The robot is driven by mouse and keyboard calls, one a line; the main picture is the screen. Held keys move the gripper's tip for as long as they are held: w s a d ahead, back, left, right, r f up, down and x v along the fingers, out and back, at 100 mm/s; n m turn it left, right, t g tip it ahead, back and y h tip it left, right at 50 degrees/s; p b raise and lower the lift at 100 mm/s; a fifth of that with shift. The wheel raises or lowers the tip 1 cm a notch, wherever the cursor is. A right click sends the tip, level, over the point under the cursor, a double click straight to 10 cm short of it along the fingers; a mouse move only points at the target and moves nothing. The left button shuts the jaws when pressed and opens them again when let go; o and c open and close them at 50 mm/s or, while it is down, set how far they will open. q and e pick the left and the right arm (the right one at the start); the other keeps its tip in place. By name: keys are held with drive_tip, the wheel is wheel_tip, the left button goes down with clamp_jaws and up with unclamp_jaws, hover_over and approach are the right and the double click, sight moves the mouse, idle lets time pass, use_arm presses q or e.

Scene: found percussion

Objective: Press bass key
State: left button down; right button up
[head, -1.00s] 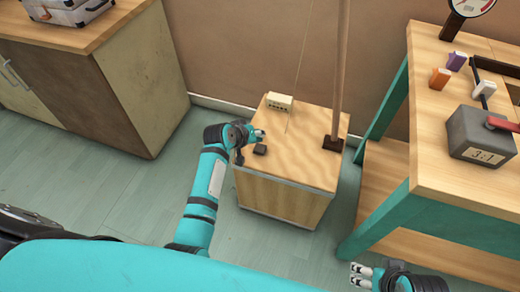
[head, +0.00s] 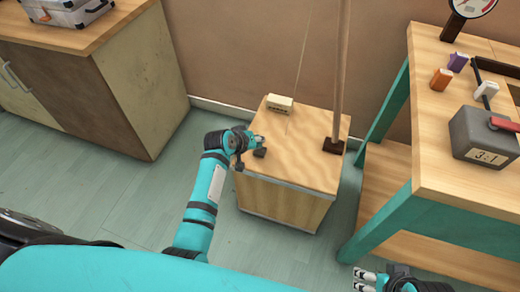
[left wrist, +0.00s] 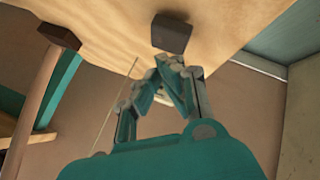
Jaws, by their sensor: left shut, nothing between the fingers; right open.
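A small dark block, seemingly the bass key (head: 260,153), sits at the left front of the wooden box (head: 305,160). It also shows in the left wrist view (left wrist: 171,33). My left gripper (head: 260,140) is shut and empty, over the left edge of the box top with its fingertips close to the key. In the left wrist view its fingertips (left wrist: 170,62) meet just beside the key. I cannot tell whether they touch it. My right gripper (head: 365,280) is open and empty at the lower edge of the head view, far from the key.
A wooden pole (head: 339,75) stands on the box, with a thin string left of it. A cream labelled block (head: 279,103) sits at the box's back. A teal-legged table (head: 455,165) at the right bears a grey box (head: 482,135). A cabinet (head: 120,85) stands at the left.

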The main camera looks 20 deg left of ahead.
use_arm(q)
drive_tip(key=shift+f, duration=0.15)
idle(0.6)
drive_tip(key=shift+f, duration=0.3)
use_arm(e)
drive_tip(key=shift+r, duration=0.1)
use_arm(q)
drive_tip(key=shift+f, duration=0.55)
use_arm(e)
drive_tip(key=shift+f, duration=0.2)
idle(0.3)
drive_tip(key=shift+w, duration=0.1)
use_arm(q)
drive_tip(key=shift+r+p, duration=1)
drive_tip(key=shift+p, duration=0.15)
use_arm(e)
drive_tip(key=x, duration=0.3)
drive_tip(key=shift+w+a+f, duration=0.1)
drive_tip(key=shift+f, duration=0.25)
